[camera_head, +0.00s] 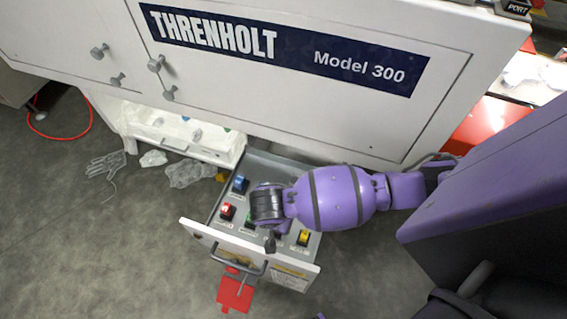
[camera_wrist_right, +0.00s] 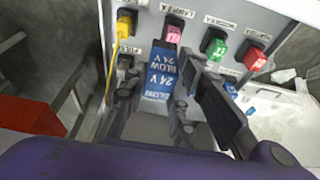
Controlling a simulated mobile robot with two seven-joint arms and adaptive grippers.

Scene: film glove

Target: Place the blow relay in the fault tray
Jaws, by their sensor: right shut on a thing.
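My right gripper (camera_head: 268,232) reaches down over the open drawer from the right. In the right wrist view it is shut on a blue relay (camera_wrist_right: 161,78) labelled "BLOW 24 V", which sits between the two dark fingers. I cannot tell whether the relay is clear of the drawer panel. In the head view the gripper hides it. A red flat object (camera_head: 235,291), possibly the fault tray, shows below the drawer front. A red surface (camera_wrist_right: 32,112) also shows at the left of the right wrist view. My left gripper is not in view.
The open drawer (camera_head: 194,231) holds a blue relay (camera_head: 240,184), a red relay (camera_head: 227,211), a green relay and a yellow relay (camera_head: 303,238). The white Threnholt cabinet (camera_head: 300,105) stands behind it. A film glove (camera_head: 106,164) and plastic scraps lie on the floor at left.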

